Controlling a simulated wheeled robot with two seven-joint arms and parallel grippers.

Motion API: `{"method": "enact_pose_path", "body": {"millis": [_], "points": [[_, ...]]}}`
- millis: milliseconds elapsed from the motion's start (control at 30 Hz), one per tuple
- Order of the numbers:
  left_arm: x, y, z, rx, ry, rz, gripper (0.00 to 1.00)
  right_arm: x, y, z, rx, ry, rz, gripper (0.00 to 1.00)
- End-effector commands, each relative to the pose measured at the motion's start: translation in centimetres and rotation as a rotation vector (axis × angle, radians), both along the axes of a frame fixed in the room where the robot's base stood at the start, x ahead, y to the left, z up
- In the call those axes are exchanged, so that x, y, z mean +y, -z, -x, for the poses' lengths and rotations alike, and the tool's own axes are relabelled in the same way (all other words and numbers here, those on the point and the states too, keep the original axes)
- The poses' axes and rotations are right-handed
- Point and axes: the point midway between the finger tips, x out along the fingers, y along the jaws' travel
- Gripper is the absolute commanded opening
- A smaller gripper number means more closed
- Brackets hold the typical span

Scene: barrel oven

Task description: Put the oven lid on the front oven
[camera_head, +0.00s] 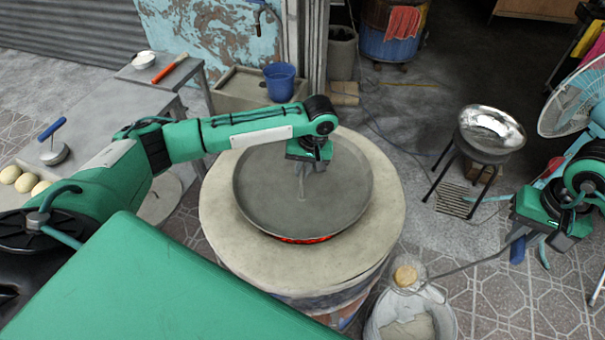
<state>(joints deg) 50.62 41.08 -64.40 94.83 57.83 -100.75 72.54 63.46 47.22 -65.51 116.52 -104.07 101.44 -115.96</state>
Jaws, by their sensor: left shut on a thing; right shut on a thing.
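The oven lid (265,195) is a wide, round grey pan-like disc with a raised rim. It is over the mouth of the front oven (225,215), a round, pale-topped barrel in the middle. A red glow shows under the lid's front edge. I cannot tell whether the lid rests on the oven or hangs just above it. My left gripper (304,170) is shut on the lid's thin central handle, pointing down. My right gripper (528,232) is at the right, away from the oven, shut on a thin metal rod tool (470,266).
A metal bowl (491,127) sits on a black stand. A blue bucket (280,83) stands behind the oven. Tables with dough balls (25,182) are at left.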

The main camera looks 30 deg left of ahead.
Motion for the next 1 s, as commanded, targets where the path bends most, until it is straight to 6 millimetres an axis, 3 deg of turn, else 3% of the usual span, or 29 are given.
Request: {"method": "enact_pose_path", "body": {"millis": [200, 533, 567, 633, 1000], "points": [[0.0, 2.5, 0.0, 0.001, 0.0, 0.0, 0.0, 0.0, -0.4, 0.0, -0.001, 0.0, -0.001, 0.0], [0.0, 2.7, 0.0, 0.0, 0.0, 0.001, 0.0, 0.0, -0.6, 0.0, -0.001, 0.0, -0.001, 0.0], [0.0, 2.8, 0.0, 0.0, 0.0, 0.0, 0.16, 0.0, -0.5, 0.0, -0.001, 0.0, -0.001, 0.0], [0.0, 2.8, 0.0, 0.001, 0.0, 0.0, 0.3, 0.0, -0.4, 0.0, -0.001, 0.0, -0.001, 0.0], [0.0, 2.5, 0.0, 0.0, 0.0, 0.001, 0.32, 0.0, -0.2, 0.0, -0.001, 0.0, -0.001, 0.0]]}}
